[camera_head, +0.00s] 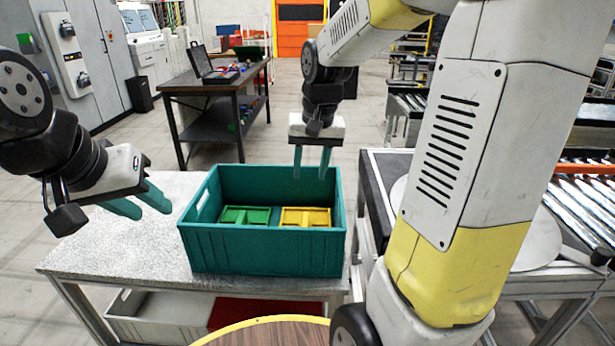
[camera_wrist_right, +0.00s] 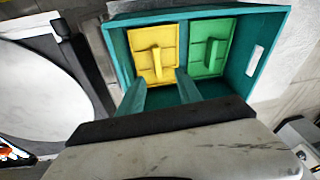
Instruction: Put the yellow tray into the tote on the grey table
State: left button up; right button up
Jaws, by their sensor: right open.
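The teal tote (camera_head: 262,252) stands on the grey table (camera_head: 130,245). The yellow tray (camera_head: 306,217) lies inside the tote on the right, beside a green tray (camera_head: 245,215) on the left. In the right wrist view the yellow tray (camera_wrist_right: 153,51) shows its raised handle, with the green tray (camera_wrist_right: 211,47) next to it. My right gripper (camera_head: 311,165) is open and points down over the right part of the tote, above the yellow tray and apart from it. My left gripper (camera_head: 138,207) is open and empty above the table, left of the tote.
A round white plate (camera_head: 535,245) sits on a dark-topped stand right of the table, with roller conveyors (camera_head: 585,190) beyond. A workbench (camera_head: 213,85) with an open case stands behind. A pale bin (camera_head: 160,320) is under the table. The tabletop left of the tote is clear.

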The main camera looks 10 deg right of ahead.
jog(key=s+r+n+t, duration=0.1)
jog(key=s+r+t, duration=0.1)
jog(key=s, duration=0.6)
jog(key=s+a+r+n+t+y, duration=0.1)
jog(key=s+r, duration=0.3)
jog(key=s, duration=0.3)
jog(key=shift+s+a+t, duration=0.3)
jog(key=shift+s+t, duration=0.05)
jog(key=shift+t, duration=0.05)
